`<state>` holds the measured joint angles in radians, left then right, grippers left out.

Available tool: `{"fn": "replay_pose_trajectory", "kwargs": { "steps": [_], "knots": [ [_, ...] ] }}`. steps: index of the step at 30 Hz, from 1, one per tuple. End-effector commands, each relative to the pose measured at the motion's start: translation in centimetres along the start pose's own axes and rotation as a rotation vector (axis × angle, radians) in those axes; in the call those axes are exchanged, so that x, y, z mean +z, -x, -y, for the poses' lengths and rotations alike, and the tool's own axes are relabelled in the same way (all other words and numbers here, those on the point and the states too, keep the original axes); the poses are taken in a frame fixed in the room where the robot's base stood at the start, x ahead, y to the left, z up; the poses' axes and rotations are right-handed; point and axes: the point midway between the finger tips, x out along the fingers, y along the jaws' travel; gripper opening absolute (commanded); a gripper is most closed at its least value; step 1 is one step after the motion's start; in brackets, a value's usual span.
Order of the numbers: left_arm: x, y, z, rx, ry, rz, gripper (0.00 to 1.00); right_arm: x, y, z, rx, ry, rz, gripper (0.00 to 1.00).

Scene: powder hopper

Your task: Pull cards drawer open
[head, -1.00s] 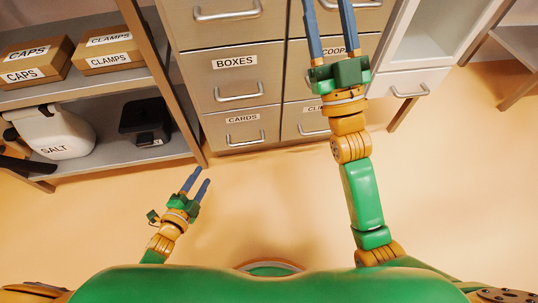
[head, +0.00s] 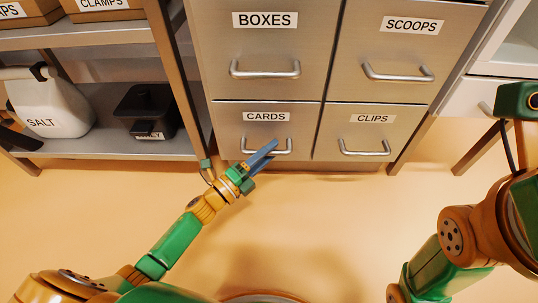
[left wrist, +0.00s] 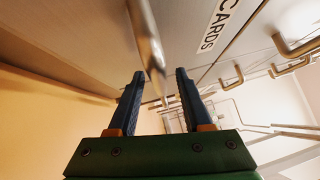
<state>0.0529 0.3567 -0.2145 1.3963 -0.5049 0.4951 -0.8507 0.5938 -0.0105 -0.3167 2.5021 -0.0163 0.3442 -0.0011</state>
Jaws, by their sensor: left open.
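The cards drawer (head: 228,128) is the lower left drawer of the grey cabinet, with a white CARDS label and a metal bar handle (head: 286,151). It looks shut, its front level with its neighbours. My left gripper (head: 273,147) is open at this handle, its blue fingers overlapping it in the head view. In the left wrist view, the handle bar (left wrist: 149,45) runs between the two open fingers (left wrist: 159,75); I cannot tell whether they touch it. The CARDS label (left wrist: 220,22) shows above. My right gripper's fingers are out of view; only part of my right arm shows.
The boxes (head: 265,45), scoops (head: 400,50) and clips (head: 372,120) drawers surround it, all looking shut. A shelf at left holds a salt jug (head: 60,105) and a black container (head: 147,110). The floor (head: 300,210) before the cabinet is clear.

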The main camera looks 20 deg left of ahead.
Motion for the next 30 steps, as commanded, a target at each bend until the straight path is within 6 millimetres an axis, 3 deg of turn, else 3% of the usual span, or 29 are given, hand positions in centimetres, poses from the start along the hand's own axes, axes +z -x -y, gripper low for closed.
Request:
{"fn": "replay_pose_trajectory", "kwargs": {
  "steps": [3, 4, 9, 30],
  "knots": [
    [0.00, 0.02, 0.03, 0.000, 0.001, 0.000, 0.50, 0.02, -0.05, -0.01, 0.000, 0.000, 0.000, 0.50],
    [0.00, 0.02, 0.02, 0.000, 0.001, 0.000, 0.44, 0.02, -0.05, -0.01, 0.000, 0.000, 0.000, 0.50],
    [0.00, 0.03, 0.01, 0.000, 0.001, 0.000, 0.00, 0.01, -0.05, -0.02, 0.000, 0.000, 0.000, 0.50],
    [0.01, 0.05, 0.01, 0.000, 0.002, 0.001, 0.00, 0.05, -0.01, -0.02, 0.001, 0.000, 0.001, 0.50]
  ]
}}
